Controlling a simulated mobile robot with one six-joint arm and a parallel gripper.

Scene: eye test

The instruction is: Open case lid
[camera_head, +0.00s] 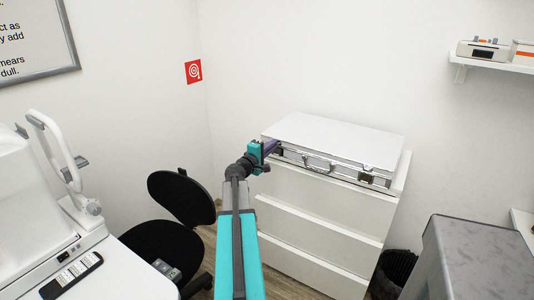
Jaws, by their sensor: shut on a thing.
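The case (340,139) is a flat silver-white case with metal edges, lying on top of a white drawer cabinet (318,208). Its lid is down. A handle (318,163) and latches show on its front side. My gripper (275,148) is at the case's front left corner, at the end of my teal and grey arm. It is shut on the case's front left edge. The fingertips are small and partly hidden, so which part of the edge or latch they hold is unclear.
A black chair (180,198) stands left of the cabinet. White eye-test equipment (35,190) on a table fills the left side. A grey box-shaped unit (470,260) stands at the lower right, beside a black bin (395,270). A wall shelf (495,62) is at the upper right.

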